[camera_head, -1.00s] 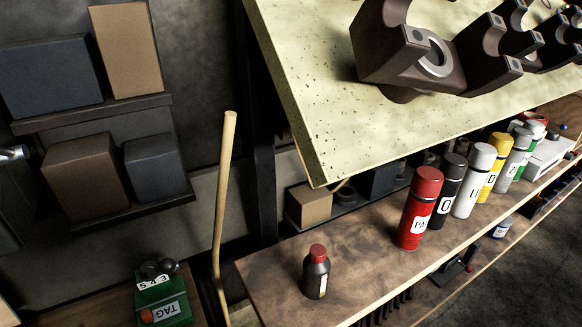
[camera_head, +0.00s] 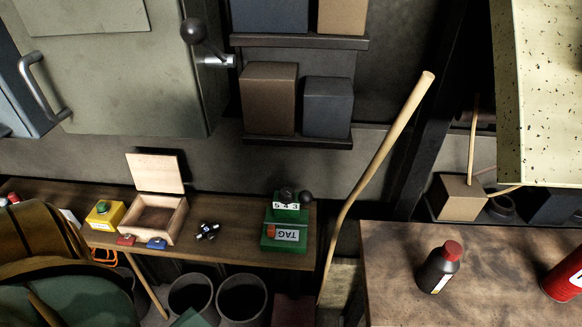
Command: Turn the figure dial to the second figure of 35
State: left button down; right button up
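A green device (camera_head: 284,228) stands on the brown bench at the lower middle. A white strip (camera_head: 286,206) near its top carries small figures that look like 5 4 3, too small to read surely. Dark round knobs (camera_head: 306,196) sit at its top. A white label (camera_head: 286,234) reading TAG and an orange piece are on its lower front. I cannot tell which part is the figure dial. Neither gripper is in view.
An open wooden box (camera_head: 158,215), a yellow block (camera_head: 104,215) and small red and blue pieces share the brown bench (camera_head: 240,245). A long wooden pole (camera_head: 375,160) leans right of the green device. Buckets (camera_head: 242,298) stand below. A dark red-capped bottle (camera_head: 440,265) stands on the right bench.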

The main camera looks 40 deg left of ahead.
aim_at(286, 195)
jog(key=u, duration=1.2)
